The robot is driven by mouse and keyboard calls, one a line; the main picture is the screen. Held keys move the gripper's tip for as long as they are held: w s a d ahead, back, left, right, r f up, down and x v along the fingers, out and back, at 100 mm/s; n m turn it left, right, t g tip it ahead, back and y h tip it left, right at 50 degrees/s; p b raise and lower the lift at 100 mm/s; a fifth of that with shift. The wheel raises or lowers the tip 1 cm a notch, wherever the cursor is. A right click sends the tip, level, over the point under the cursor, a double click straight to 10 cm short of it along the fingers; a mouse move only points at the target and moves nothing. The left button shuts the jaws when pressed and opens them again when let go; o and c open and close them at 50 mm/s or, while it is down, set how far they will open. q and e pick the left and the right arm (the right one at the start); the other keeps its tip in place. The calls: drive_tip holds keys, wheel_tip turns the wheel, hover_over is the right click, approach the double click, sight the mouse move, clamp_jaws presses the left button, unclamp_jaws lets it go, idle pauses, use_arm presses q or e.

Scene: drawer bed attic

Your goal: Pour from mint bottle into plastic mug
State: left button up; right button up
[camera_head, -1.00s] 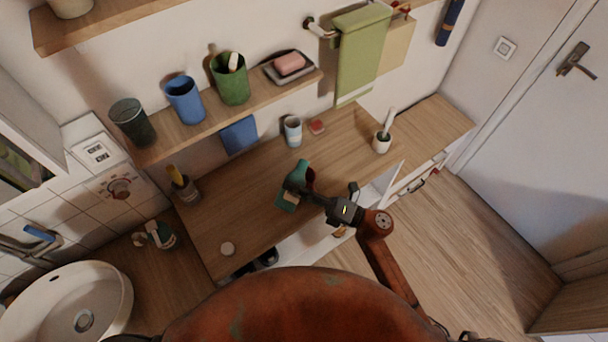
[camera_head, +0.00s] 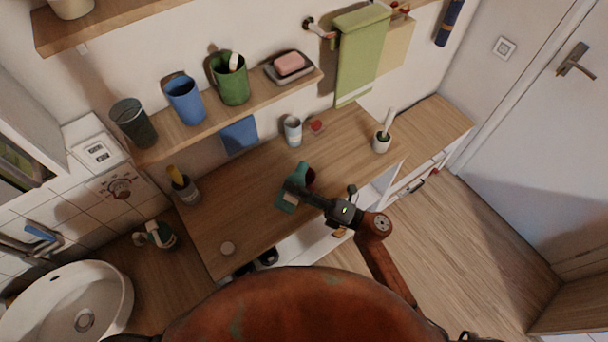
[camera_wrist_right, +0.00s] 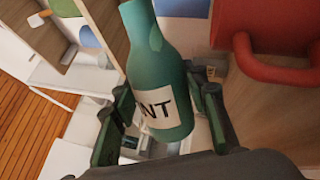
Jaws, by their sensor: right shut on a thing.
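The mint bottle (camera_head: 284,205) is teal with a white label. It is in my right gripper (camera_head: 290,190), over the wooden counter. In the right wrist view the bottle (camera_wrist_right: 155,60) stands between the two dark fingers of the right gripper (camera_wrist_right: 162,118), which are shut on it, with "NT" readable on the label. A red mug (camera_wrist_right: 270,25) with a handle is close to the right of the bottle there, apart from it. My left gripper is out of view.
A small cup (camera_head: 293,130) and a white holder with a brush (camera_head: 382,142) stand at the back of the counter (camera_head: 235,215). A shelf (camera_head: 160,147) with cups hangs above.

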drive_tip(key=shift+s+f+m, duration=0.1)
drive_tip(key=shift+f+m, duration=0.45)
drive_tip(key=shift+m, duration=0.15)
idle(1.0)
drive_tip(key=shift+m+t+p, duration=0.3)
drive_tip(key=shift+m+p, duration=0.1)
drive_tip(key=shift+p, duration=0.1)
idle(1.4)
